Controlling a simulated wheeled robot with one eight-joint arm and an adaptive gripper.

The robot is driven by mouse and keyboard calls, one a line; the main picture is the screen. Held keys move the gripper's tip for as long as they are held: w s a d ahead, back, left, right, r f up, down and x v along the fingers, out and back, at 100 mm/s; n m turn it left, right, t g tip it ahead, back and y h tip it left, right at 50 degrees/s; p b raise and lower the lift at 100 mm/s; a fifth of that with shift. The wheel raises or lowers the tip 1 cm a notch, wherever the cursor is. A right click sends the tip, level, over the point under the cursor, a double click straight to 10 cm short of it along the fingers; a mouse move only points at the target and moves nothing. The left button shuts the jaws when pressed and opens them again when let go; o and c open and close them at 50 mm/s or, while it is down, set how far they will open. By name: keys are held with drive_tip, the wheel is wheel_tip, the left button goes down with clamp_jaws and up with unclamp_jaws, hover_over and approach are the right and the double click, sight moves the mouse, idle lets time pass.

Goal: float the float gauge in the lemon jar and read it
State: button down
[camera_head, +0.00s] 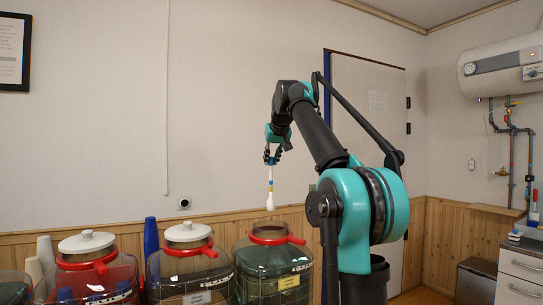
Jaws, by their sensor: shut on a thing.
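The gauge hangs about upright in the air, in line with and above the open mouth of the right jar (273,260). That jar has a red collar, no lid on it, and a yellowish label. A middle jar (189,275) and a left jar (95,279) have red collars and white lids. The label writing is too small to read, so I cannot tell which is the lemon jar.
Blue cup stacks (151,240) stand between the left and middle jars, and pale cup stacks (46,255) at the far left. A grey bin (476,280) and a white drawer cabinet (520,275) stand at the right. The air around the gauge is clear.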

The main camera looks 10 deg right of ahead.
wheel_tip(320, 180, down, 22)
idle(2.3)
drive_tip(key=shift+r, duration=0.1)
